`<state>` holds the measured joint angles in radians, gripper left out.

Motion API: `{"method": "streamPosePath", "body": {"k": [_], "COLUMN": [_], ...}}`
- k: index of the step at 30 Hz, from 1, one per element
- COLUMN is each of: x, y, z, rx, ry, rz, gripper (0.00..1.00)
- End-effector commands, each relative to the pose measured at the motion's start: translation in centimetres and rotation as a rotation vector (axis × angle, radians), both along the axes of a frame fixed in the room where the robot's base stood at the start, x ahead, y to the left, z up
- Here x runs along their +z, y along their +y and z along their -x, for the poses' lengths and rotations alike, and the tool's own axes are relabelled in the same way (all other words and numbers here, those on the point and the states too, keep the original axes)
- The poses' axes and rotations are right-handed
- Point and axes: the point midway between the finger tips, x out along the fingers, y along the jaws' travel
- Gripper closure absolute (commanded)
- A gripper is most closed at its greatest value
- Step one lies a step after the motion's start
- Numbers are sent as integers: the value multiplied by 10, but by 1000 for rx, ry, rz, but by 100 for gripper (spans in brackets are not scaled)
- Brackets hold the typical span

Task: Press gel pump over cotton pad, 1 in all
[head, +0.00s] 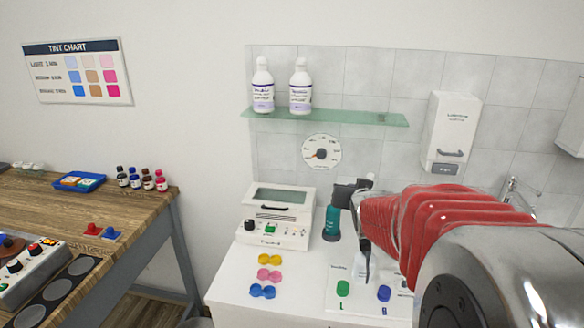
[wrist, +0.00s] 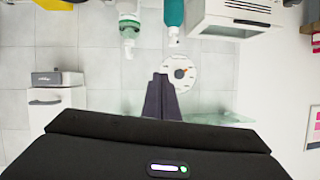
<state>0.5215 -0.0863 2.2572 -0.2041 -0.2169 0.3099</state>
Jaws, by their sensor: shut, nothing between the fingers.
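My gripper (head: 347,192) is a black shape at the end of my red-sleeved arm, above the white counter. In the wrist view its dark fingers (wrist: 161,97) are together, with nothing between them. A teal bottle (head: 332,222) stands on the counter below my gripper. It also shows in the upside-down wrist view (wrist: 174,12), apart from the fingers. Beside it there is a pale bottle with green inside and a white top (wrist: 128,24), which looks like a pump. My arm mostly hides that spot in the head view. I cannot make out a cotton pad.
A white boxy device (head: 275,216) stands left of the teal bottle. Yellow, pink and blue lens cases (head: 269,275) lie in front. A green cap (head: 343,288) and a blue cap (head: 384,293) are on a labelled white board. A glass shelf (head: 340,118) holds two white bottles.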

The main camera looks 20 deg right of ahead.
Motion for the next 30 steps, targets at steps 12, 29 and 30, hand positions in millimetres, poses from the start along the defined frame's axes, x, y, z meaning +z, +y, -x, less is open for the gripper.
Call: {"method": "streamPosePath", "body": {"k": [12, 29, 30], "x": [-4, -4, -5], "y": [-108, -114, -115], "z": [-11, -17, -19], "rx": [-111, -110, -111], "ry": [-217, -225, -225], "rz": [48, 50, 49], "gripper": [100, 100, 100]}}
